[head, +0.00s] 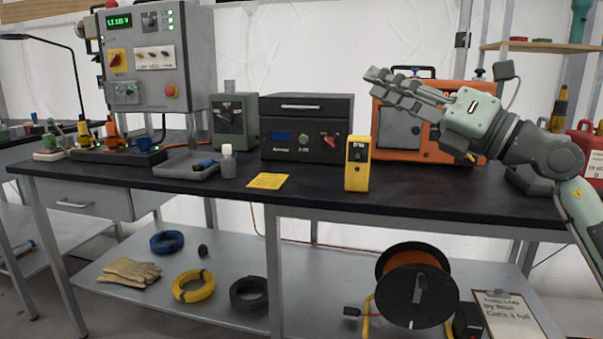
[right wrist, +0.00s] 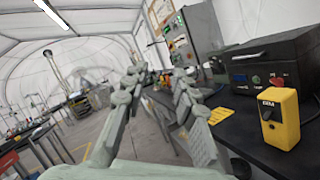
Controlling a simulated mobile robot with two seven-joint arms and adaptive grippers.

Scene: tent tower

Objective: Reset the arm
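My right gripper (head: 376,80) is raised above the right part of the black-topped workbench (head: 330,201), in front of the orange machine (head: 437,154). Its fingers point left in the head view. In the right wrist view the two fingers (right wrist: 158,78) stand apart with nothing between them, so it is open and empty. My right arm comes in from the right edge. A yellow box-shaped device (head: 357,165) stands upright on the bench, below and left of the gripper; it also shows in the right wrist view (right wrist: 279,119). My left gripper is not in view.
On the bench stand a dark box unit (head: 306,135), a grey control panel (head: 157,60), a grey tray (head: 178,168), a small bottle (head: 228,162) and a yellow card (head: 268,181). A cable reel (head: 415,285) and coiled cables sit on the lower shelf. A red container (head: 586,150) is at far right.

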